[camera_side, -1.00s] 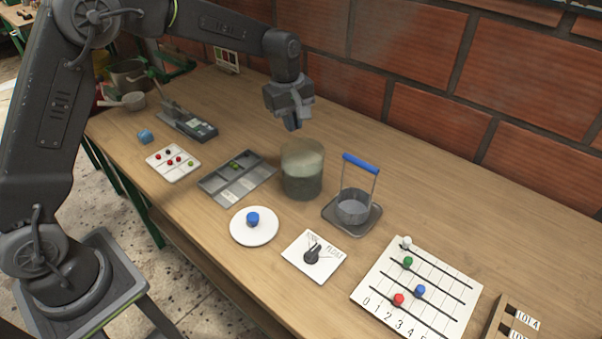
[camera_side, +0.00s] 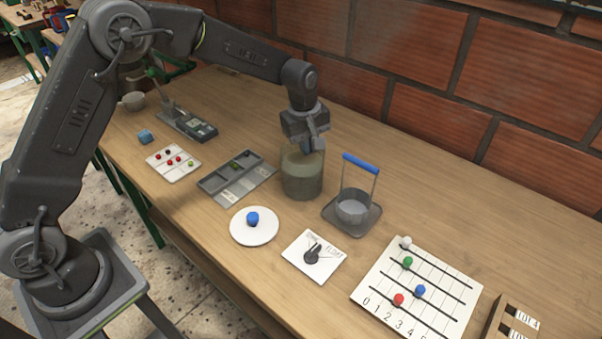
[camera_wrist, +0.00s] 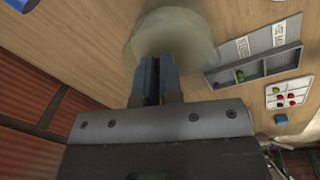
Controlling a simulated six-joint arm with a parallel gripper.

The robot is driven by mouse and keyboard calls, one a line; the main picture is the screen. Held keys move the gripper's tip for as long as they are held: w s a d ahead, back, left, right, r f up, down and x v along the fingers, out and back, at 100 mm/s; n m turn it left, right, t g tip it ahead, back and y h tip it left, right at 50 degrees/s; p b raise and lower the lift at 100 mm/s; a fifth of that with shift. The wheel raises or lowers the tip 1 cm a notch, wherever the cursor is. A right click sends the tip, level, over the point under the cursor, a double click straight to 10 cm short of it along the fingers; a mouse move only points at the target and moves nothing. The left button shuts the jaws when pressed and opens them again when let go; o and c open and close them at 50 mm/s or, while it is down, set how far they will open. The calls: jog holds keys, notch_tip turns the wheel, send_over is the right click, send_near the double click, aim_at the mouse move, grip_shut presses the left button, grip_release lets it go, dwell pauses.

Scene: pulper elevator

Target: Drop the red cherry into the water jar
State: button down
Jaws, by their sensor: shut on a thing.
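The water jar (camera_side: 302,182) is a wide, cloudy, see-through cylinder of greenish water standing mid-table. In the wrist view the pale round jar (camera_wrist: 203,45) lies beneath my fingertips. My gripper (camera_side: 306,150) points down at the jar's mouth, over its back right part in the side view. In the wrist view my gripper (camera_wrist: 158,60) has its two blue-grey fingers close together, with only a narrow dark reddish sliver between them. The red cherry held there is mostly hidden by the fingers. Other red cherries (camera_side: 169,164) lie on the white sorting card.
A grey compartment tray (camera_side: 212,185) with a green cherry is left of the jar. A wire-handled basket with blue grip (camera_side: 361,163) stands close on the right. A white plate (camera_side: 268,235) with a blue knob lies in front.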

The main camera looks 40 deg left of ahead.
jog(key=c, duration=1.2)
grip_release()
notch_tip(320, 180, up, 14)
jog(key=s, duration=0.1)
jog(key=shift+s+a+f, duration=0.15)
jog(key=shift+a, duration=0.15)
